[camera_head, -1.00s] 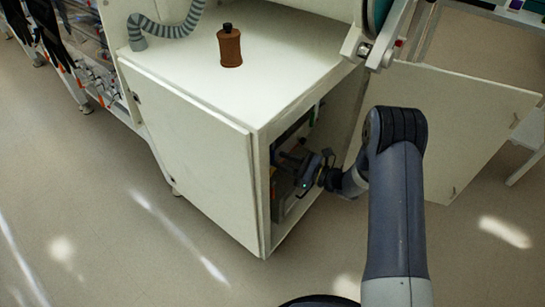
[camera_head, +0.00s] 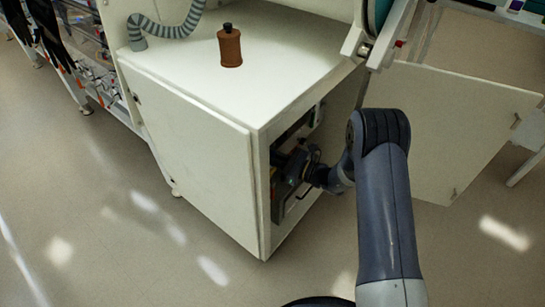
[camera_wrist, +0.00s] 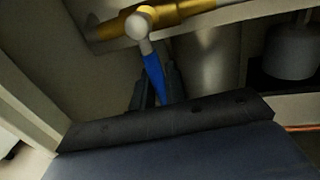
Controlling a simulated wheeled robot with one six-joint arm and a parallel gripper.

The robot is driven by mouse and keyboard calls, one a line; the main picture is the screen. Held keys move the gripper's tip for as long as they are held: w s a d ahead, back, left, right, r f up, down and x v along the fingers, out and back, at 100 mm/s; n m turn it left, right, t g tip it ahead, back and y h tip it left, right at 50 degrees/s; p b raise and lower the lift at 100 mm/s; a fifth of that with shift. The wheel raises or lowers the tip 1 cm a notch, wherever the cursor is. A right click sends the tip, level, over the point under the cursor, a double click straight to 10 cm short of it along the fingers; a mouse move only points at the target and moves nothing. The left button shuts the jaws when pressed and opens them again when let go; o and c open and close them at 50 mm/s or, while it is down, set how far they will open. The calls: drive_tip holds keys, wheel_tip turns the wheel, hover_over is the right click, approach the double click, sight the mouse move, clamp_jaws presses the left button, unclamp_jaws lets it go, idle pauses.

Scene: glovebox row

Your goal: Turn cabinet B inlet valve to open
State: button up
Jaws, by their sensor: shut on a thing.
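The inlet valve shows in the wrist view as a blue lever handle (camera_wrist: 154,76) hanging from a pale round hub on a brass pipe (camera_wrist: 180,12). The lever points down and slightly right in that picture, across the line of the pipe. My gripper (camera_wrist: 156,88) has its dark fingers on either side of the blue lever and is shut on it. In the head view my gripper (camera_head: 281,178) is inside the open cabinet (camera_head: 258,190), partly hidden by the cabinet's edge and my wrist. The valve cannot be made out there.
The cabinet door (camera_head: 455,125) stands open at the right. A brown bottle (camera_head: 229,47) and a grey ribbed hose (camera_head: 172,30) are on the cabinet's top. In the wrist view a grey cylinder (camera_wrist: 292,52) hangs at the right and a pale frame edge runs down the left.

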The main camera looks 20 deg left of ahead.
drive_tip(key=shift+w+b, duration=0.1)
drive_tip(key=shift+b, duration=0.25)
clamp_jaws()
drive_tip(key=shift+w+d+f+n, duration=0.1)
drive_tip(key=shift+n, duration=0.3)
drive_tip(key=shift+w+d+r+n+t+h+b, duration=0.2)
drive_tip(key=shift+w+d+r+n+h+b, duration=0.3)
drive_tip(key=shift+n+b, duration=1.45)
drive_tip(key=shift+w+d+r+n+t+h+b, duration=0.1)
drive_tip(key=shift+w+r+n+t+h+b, duration=0.25)
drive_tip(key=shift+w+n+b, duration=1.45)
drive_tip(key=shift+s+d+r+n+t+h+b, duration=0.2)
drive_tip(key=shift+r+n+b, duration=0.75)
drive_tip(key=shift+b, duration=1.85)
drive_tip(key=shift+f+n, duration=0.3)
drive_tip(key=o, duration=0.6)
unclamp_jaws()
drive_tip(key=shift+d, duration=0.1)
drive_tip(key=shift+o, duration=0.2)
drive_tip(key=shift+r, duration=0.1)
